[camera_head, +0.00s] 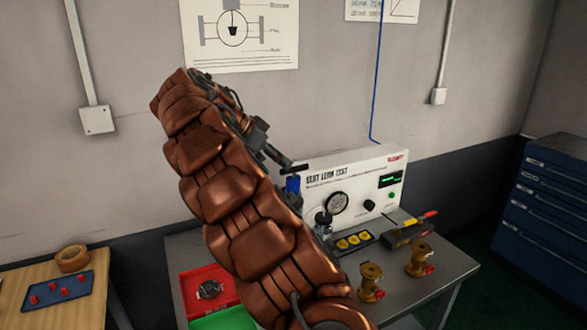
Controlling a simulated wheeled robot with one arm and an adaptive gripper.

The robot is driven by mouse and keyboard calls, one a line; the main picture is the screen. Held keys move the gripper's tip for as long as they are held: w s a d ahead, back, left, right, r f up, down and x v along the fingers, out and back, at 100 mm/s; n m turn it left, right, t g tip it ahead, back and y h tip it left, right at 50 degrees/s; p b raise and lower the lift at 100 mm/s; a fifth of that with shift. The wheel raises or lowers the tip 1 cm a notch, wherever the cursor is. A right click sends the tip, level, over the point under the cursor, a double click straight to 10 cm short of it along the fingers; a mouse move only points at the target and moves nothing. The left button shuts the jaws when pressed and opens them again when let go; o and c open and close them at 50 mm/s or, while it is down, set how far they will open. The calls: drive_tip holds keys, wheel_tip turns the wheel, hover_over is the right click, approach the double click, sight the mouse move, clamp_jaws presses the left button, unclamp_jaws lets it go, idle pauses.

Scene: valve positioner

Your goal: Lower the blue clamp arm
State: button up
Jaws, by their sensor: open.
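A small blue part (293,185), which looks like the clamp arm, stands upright at the left end of the seat leak test panel (320,187). A dark bar crosses just above it. Its lower portion and whatever it pivots on are hidden behind my bronze arm. My gripper (277,156) is at the end of the arm, just above and left of the blue part. It is open; the picture is too small to tell whether its fingers touch the bar or the blue part. Nothing shows held in it.
The grey bench (452,268) holds a gauge (337,203), two brass valve bodies (371,282) (420,260), a yellow-button box (353,241) and a red-handled tool (412,226). A red tray (190,291) and green tray (228,318) lie left. A blue cabinet (552,205) stands right.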

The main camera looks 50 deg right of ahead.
sight(293, 169)
drive_tip(key=shift+p+x, duration=0.9)
drive_tip(key=shift+x, duration=2.05)
drive_tip(key=shift+a, duration=0.1)
clamp_jaws()
